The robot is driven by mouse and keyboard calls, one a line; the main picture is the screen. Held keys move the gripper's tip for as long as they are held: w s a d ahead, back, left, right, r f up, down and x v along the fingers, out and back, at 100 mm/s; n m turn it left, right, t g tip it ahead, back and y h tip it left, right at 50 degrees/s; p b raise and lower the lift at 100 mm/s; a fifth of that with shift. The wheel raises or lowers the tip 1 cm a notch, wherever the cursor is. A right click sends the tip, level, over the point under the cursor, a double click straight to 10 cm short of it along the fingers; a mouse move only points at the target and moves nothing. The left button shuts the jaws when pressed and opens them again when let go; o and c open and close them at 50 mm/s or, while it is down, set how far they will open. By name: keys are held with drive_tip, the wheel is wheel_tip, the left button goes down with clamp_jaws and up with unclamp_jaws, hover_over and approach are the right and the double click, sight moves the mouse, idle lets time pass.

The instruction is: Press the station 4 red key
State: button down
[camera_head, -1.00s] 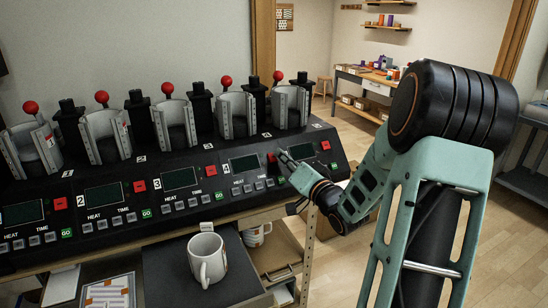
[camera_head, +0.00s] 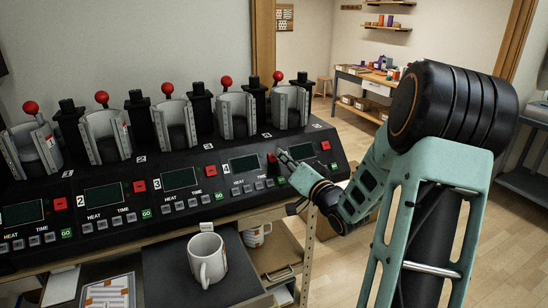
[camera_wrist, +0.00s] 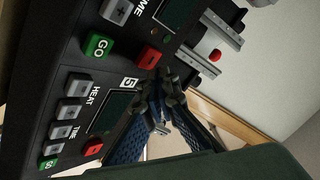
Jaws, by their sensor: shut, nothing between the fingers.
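The station 4 red key (camera_head: 271,158) sits on the black panel, right of the station 4 screen (camera_head: 244,163). In the wrist view the same red key (camera_wrist: 150,57) shows just above my fingertips, near a green GO key (camera_wrist: 98,46). My gripper (camera_head: 282,155) is shut and empty, its tips close to the right of that key. In the wrist view my gripper (camera_wrist: 162,88) points up toward the key, with the "5" label to its left. I cannot tell whether the tips touch the panel. The key's face is largely uncovered in the wrist view.
The station 5 red key (camera_head: 325,145) lies right of my gripper; it also shows in the wrist view (camera_wrist: 92,146). Mug presses with red-knobbed levers (camera_head: 226,82) stand along the back of the panel. A white mug (camera_head: 207,260) stands on a dark shelf below.

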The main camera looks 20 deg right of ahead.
drive_tip(key=shift+w+f, duration=0.3)
drive_tip(key=shift+f, duration=0.05)
drive_tip(key=shift+w+f+b, duration=0.15)
drive_tip(key=shift+b, duration=0.25)
idle(0.5)
drive_tip(key=shift+s+r+p, duration=0.4)
drive_tip(key=shift+s+r, duration=0.1)
drive_tip(key=shift+s+r+p, duration=0.9)
drive_tip(key=shift+s+r, duration=0.05)
drive_tip(key=shift+r, duration=0.1)
drive_tip(key=shift+s+d+r+p, duration=0.1)
drive_tip(key=shift+s+r+p, duration=0.85)
drive_tip(key=shift+s, duration=0.3)
